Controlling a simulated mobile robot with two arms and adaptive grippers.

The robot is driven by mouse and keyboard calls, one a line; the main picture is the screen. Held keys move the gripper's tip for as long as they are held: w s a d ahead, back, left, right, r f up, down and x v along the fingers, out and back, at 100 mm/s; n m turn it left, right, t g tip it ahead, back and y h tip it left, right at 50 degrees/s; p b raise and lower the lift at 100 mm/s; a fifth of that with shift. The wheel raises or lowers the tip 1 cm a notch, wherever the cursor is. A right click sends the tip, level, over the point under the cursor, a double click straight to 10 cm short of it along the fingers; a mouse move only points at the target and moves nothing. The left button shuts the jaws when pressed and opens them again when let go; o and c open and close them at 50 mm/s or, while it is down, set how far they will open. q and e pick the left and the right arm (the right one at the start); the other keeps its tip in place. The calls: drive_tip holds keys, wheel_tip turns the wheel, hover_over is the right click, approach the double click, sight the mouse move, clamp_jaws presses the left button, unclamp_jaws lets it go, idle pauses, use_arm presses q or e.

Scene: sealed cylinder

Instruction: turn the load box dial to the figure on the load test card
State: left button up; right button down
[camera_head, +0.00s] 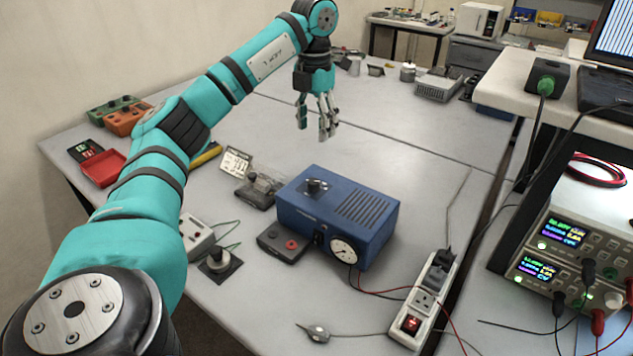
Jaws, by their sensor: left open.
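A blue box (290,212) with a slotted top stands in the middle of the table; I take it as the load box. A black dial (314,187) sits on its top left, and a round white gauge (345,250) is on its front. The dial's setting is too small to read. A small white printed card (237,162) stands behind and left of the box; its figures are unreadable, and I cannot tell if it is the load test card. My left gripper (316,122) is open and empty, above the table beyond the blue box, apart from the dial. My right gripper is out of view.
A power strip (425,300) and cables lie to the right.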

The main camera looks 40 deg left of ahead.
sight(314, 181)
use_arm(q)
wheel_tip(314, 181, down, 15)
drive_tip(key=shift+s+r+p, duration=0.1)
drive_tip(key=shift+p, duration=0.8)
drive_tip(key=shift+c, duration=0.4)
clamp_jaws()
